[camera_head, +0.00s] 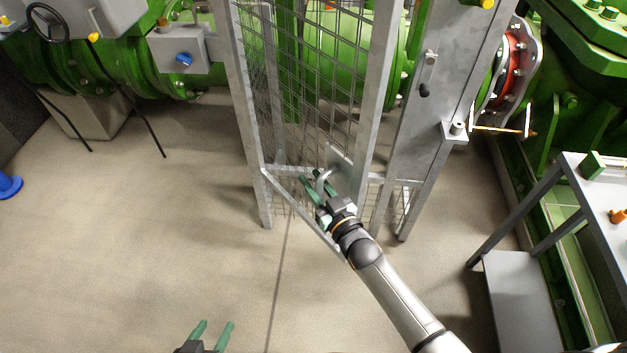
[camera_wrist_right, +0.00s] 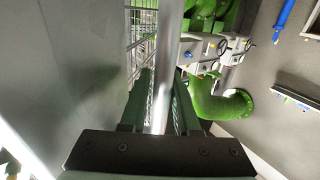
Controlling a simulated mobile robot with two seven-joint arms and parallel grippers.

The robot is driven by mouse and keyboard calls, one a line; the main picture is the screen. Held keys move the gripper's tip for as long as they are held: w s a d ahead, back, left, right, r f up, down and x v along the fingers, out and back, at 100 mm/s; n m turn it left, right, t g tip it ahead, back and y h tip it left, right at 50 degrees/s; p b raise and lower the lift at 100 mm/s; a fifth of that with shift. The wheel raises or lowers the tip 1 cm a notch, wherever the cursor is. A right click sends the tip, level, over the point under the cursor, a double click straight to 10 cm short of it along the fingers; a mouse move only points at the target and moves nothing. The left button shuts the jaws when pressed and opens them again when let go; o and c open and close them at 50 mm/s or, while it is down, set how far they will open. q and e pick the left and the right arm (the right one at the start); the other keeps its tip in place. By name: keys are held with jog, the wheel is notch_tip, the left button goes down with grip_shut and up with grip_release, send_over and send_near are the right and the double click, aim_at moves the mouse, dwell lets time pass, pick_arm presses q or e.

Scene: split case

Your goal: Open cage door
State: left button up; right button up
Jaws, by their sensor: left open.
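The cage door (camera_head: 318,75) is a tall grey metal frame filled with wire mesh. Its lower bar (camera_head: 300,205) slants out over the floor toward me, at an angle to the cage's base, so the door stands ajar. A small bent metal handle (camera_head: 323,178) is low on its right side. My right gripper (camera_head: 315,180) is at this handle. In the right wrist view, its green fingers (camera_wrist_right: 162,90) flank a grey metal bar (camera_wrist_right: 167,60); whether they press on it is unclear. My left gripper (camera_head: 212,328) is open and empty over the floor at the bottom edge.
Green pipework (camera_head: 110,65) fills the back. A grey table (camera_head: 590,195) with small parts stands at the right.

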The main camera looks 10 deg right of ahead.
jog(key=shift+o, duration=1.4)
jog(key=v, duration=1.2)
jog(key=shift+s, duration=0.25)
jog(key=shift+d, duration=0.1)
